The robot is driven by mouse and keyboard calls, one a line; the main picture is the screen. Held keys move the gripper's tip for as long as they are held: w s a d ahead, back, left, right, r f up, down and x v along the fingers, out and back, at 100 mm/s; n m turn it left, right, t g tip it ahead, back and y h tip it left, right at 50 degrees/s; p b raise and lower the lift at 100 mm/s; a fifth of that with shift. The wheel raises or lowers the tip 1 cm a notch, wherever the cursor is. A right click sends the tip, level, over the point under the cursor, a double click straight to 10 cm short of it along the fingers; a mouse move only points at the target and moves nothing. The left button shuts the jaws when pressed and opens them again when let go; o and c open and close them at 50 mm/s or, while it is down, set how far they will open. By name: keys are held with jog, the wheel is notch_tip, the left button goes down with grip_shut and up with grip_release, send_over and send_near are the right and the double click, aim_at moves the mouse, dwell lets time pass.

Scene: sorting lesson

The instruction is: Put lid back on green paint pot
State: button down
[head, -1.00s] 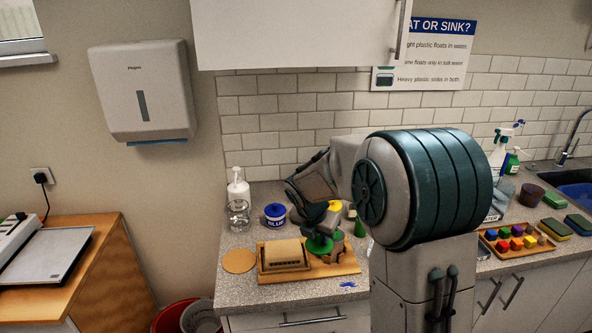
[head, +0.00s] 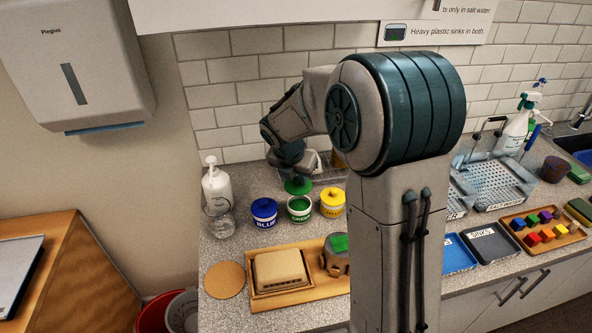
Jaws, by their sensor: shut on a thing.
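The green paint pot (head: 299,213) stands on the counter between the blue paint pot (head: 264,217) and the yellow paint pot (head: 332,206). Its top is open and green paint shows inside. My gripper (head: 296,178) is shut on the green lid (head: 297,188) and holds it above the green pot, slightly toward the back. A gap shows between lid and pot. The blue and yellow pots have their lids on. The fingertips are small and partly hidden by the wrist.
A wooden board (head: 290,298) with a beige block and a stamp-like object with a green top lies in front. A soap bottle (head: 217,187) and a glass jar (head: 219,221) stand left. My arm hides the middle counter.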

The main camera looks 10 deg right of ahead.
aim_at(297, 187)
jog(key=shift+s+d+f+b, duration=0.1)
jog(key=shift+d+f+b, duration=0.05)
jog(key=shift+f+b, duration=2.35)
jog(key=shift+f, duration=0.55)
jog(key=shift+r+p, duration=0.1)
jog(key=shift+p, duration=0.45)
jog(key=shift+f+p, duration=0.2)
jog(key=shift+p, duration=0.15)
dwell(0.4)
jog(key=c, duration=0.8)
grip_release()
jog(key=shift+o, duration=0.2)
